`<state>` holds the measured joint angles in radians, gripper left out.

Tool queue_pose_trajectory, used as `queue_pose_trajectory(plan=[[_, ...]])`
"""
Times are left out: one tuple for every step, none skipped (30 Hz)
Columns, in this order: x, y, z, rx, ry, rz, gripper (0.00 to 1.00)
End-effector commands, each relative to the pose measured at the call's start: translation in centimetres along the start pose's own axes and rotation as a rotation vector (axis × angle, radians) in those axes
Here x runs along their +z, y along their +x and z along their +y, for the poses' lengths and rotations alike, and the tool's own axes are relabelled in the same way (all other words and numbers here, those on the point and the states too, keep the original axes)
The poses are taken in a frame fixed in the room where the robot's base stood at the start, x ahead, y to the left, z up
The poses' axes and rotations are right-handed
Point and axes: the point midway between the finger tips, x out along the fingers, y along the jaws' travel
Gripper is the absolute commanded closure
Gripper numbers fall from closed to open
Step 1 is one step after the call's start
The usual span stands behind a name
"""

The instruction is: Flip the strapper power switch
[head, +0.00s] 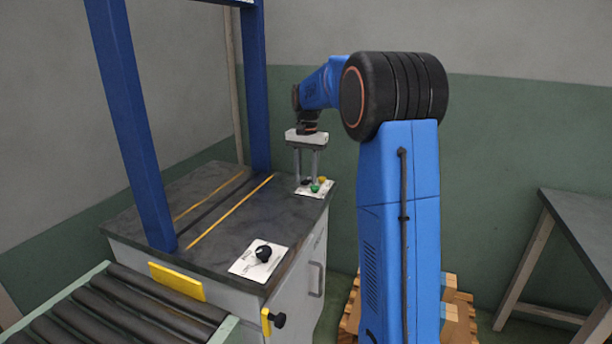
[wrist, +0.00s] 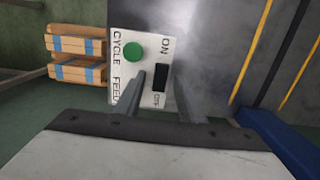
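The strapper's white control plate (head: 326,187) lies on the back right corner of the dark machine top. In the wrist view the plate (wrist: 122,82) carries a green button (wrist: 133,51) and a black rocker switch (wrist: 160,78) between the words ON and OFF. The green button also shows in the head view (head: 315,188). My gripper (head: 308,178) points down over this plate with its two fingers apart and nothing between them. In the wrist view my gripper (wrist: 161,80) has a finger on either side of the switch. I cannot tell whether a fingertip touches the plate.
A second white plate with a black knob (head: 263,253) sits at the machine's front corner. Blue posts (head: 130,120) rise from the machine (head: 150,205). A roller conveyor (head: 125,305) runs at front left. Boxes on a pallet (head: 448,312) stand behind my arm; a dark table (head: 585,220) is right.

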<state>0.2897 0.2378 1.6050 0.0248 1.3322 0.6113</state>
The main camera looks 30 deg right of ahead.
Motion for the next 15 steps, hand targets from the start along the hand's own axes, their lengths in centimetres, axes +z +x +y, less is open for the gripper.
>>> queue_pose_trajectory(plan=[[0.0, 0.0, 0.0, 0.000, 0.000, 0.000, 0.64], [0.0, 0.0, 0.0, 0.000, 0.000, 0.000, 0.64], [0.0, 0.0, 0.0, 0.000, 0.000, 0.000, 0.64], [0.0, 0.0, 0.0, 0.000, 0.000, 0.000, 0.64], [0.0, 0.0, 0.0, 0.000, 0.000, 0.000, 0.64], [0.0, 0.0, 0.0, 0.000, 0.000, 0.000, 0.64], [0.0, -0.1, 0.0, 0.000, 0.000, 0.000, 0.64], [0.0, -0.2, 0.0, 0.000, 0.000, 0.000, 0.64], [0.0, -0.4, 0.0, 0.000, 0.000, 0.001, 0.64], [0.0, -0.6, 0.0, -0.001, 0.000, 0.001, 0.64], [0.0, -0.9, 0.0, -0.001, 0.000, 0.002, 0.64], [0.0, -1.4, 0.0, -0.001, 0.000, 0.002, 0.64], [0.0, -1.9, 0.0, -0.001, 0.000, 0.002, 0.64], [-0.1, -2.4, -0.1, -0.002, 0.000, 0.003, 0.64], [0.0, -3.1, 0.0, -0.001, 0.000, 0.002, 0.64]])
